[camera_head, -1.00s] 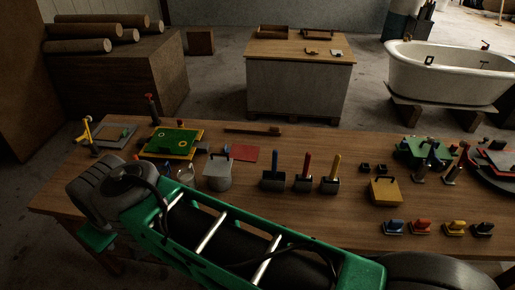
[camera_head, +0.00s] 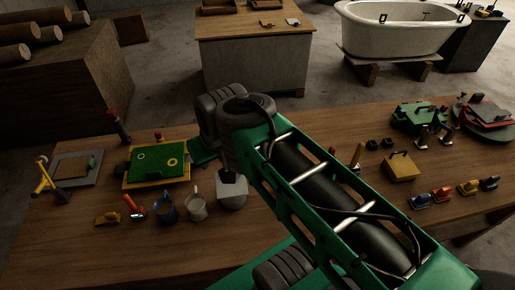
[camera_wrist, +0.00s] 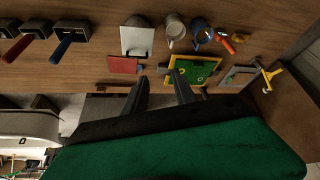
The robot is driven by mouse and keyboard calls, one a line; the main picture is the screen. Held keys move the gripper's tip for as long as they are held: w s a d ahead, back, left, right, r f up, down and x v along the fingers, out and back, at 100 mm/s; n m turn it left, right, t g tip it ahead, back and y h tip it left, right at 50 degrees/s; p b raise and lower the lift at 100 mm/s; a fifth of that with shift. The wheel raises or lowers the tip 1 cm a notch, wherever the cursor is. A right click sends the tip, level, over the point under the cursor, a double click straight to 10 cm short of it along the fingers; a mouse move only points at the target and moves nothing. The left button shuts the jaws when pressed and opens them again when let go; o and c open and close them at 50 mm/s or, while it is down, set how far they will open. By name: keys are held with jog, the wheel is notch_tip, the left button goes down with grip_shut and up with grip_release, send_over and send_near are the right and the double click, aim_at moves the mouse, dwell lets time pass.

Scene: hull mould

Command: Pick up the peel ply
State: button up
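A flat red square sheet (camera_wrist: 123,65), which looks like the peel ply, lies on the wooden table in the wrist view. A small dark tab shows at its edge. In the head view my arm hides it. My gripper (camera_wrist: 160,77) is open and empty, its two dark fingers apart at the far edge of the table. The sheet is just left of the fingers in the wrist view, apart from them. In the head view the green gripper body (camera_head: 204,152) shows partly; the fingers are hidden.
A green board on a yellow tray (camera_head: 128,181) is left of my gripper. A grey mug (camera_head: 196,207), a blue mug (camera_head: 166,209) and several tools stand nearby. A yellow box (camera_head: 401,168) sits right.

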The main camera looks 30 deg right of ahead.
jog(key=w+d+f+m+b, duration=0.1)
jog(key=w+d+f+b, duration=0.2)
jog(key=w+f, duration=0.6)
jog(key=w+d+f+m+h+b, duration=0.1)
jog(key=w+d+f+b, duration=0.3)
jog(key=w+f, duration=0.5)
jog(key=w+d+f+m+g+h+b, duration=0.1)
jog(key=w+d+f+m+b, duration=0.2)
jog(key=w+f, duration=0.6)
jog(key=shift+d+f+b, duration=0.2)
jog(key=shift+d+f, duration=0.15)
jog(key=shift+f, duration=0.85)
jog(key=shift+d+f+b, duration=0.25)
jog(key=shift+d+f, duration=0.15)
jog(key=shift+f, duration=0.8)
jog(key=shift+d+f+b, duration=0.2)
jog(key=shift+d+f, duration=0.15)
jog(key=shift+f, duration=0.85)
jog(key=shift+r, duration=0.1)
jog(key=shift+c, duration=0.5)
grip_shut()
